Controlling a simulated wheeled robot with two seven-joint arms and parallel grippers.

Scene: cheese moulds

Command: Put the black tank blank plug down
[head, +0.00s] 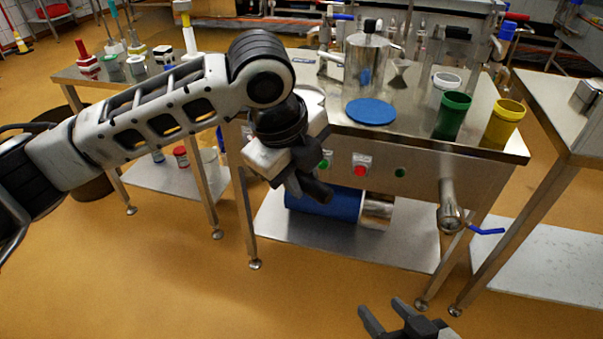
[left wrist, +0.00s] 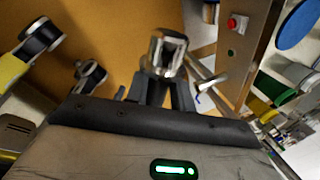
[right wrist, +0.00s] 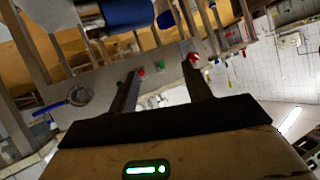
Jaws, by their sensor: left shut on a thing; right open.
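My left gripper (head: 312,190) hangs in front of the steel table's front side, left of the red button. In the left wrist view its fingers (left wrist: 160,92) are shut on the blank plug (left wrist: 168,48), which shows as a shiny metal piece with dark parts just beyond the fingertips. In the head view I cannot make the plug out clearly against the dark fingers. My right gripper (head: 387,312) is low at the bottom edge, over the floor, open and empty; its spread fingers also show in the right wrist view (right wrist: 160,80).
The steel table (head: 415,130) carries a blue disc (head: 371,111), a steel vessel (head: 366,65), a green cup (head: 453,115) and a yellow cup (head: 503,123). An outlet pipe (head: 450,208) with a blue handle (head: 487,231) juts out from its front. A blue cylinder (head: 322,203) lies below.

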